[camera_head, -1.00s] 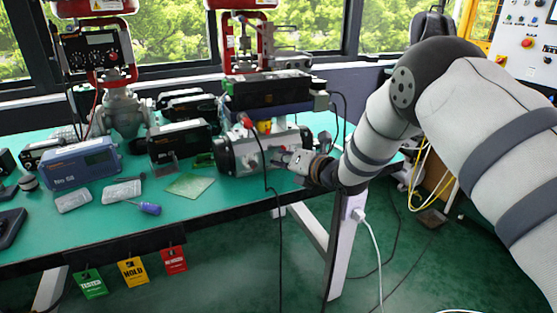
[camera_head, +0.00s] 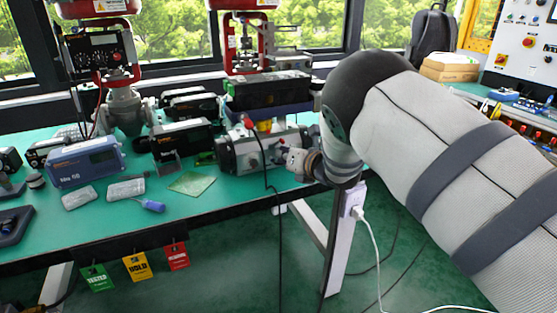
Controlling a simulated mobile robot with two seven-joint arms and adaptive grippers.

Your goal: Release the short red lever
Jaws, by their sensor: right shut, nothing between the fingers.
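A silver cylindrical valve actuator (camera_head: 238,155) lies near the right end of the green bench. A red-tipped lever (camera_head: 247,122) stands up at its top. My right gripper (camera_head: 282,159) is shut and empty at the actuator's right front face. Its fingertips are small here, and I cannot tell whether they touch the actuator. My left gripper is not in view.
A black positioner box (camera_head: 268,92) stands behind the actuator. A blue device (camera_head: 86,162), a blue-handled screwdriver (camera_head: 152,206) and a green plate (camera_head: 191,183) lie to the left. A black cable hangs over the bench's front edge.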

